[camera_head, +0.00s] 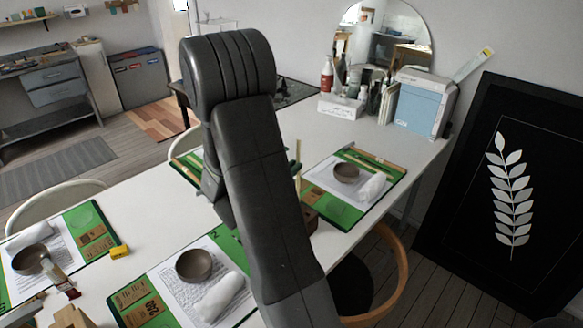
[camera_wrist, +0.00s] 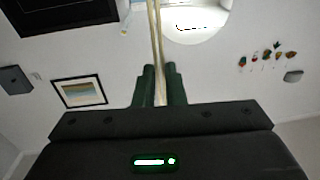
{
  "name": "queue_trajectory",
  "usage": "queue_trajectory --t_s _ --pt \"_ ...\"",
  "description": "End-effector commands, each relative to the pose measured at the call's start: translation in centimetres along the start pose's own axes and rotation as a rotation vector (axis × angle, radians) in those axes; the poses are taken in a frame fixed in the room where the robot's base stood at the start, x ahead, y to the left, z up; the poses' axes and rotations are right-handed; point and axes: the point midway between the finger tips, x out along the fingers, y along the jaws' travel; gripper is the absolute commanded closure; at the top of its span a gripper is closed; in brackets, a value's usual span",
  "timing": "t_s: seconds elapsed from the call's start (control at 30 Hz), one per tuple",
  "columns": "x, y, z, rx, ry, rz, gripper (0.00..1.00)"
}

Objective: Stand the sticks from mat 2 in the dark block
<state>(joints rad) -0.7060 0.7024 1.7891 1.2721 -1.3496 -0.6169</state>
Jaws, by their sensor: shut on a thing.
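My gripper (camera_wrist: 160,82) has two green fingers. They are shut on pale thin wooden sticks (camera_wrist: 157,35), seemingly a pair side by side, in the wrist view. In the head view my arm hides most of the gripper. A short length of upright stick (camera_head: 298,152) shows just right of the arm. Below it, a dark brown block (camera_head: 310,216) peeks out from behind the arm, its top mostly hidden. I cannot tell whether the sticks touch it.
The right green mat (camera_head: 348,217) holds a bowl (camera_head: 346,173), a rolled cloth (camera_head: 373,187) and sticks (camera_head: 376,158). The front mat (camera_head: 132,318) holds a bowl (camera_head: 194,264) and a cloth (camera_head: 219,297). A yellow block (camera_head: 119,251) lies between the front mats. Bottles (camera_head: 327,76) stand at the back.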

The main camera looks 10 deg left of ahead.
Motion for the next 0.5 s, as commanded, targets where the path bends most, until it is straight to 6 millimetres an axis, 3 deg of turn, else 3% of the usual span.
queue_trajectory --t_s 0.5 --pt "-0.01 -0.01 0.64 0.0 0.0 0.0 1.0"
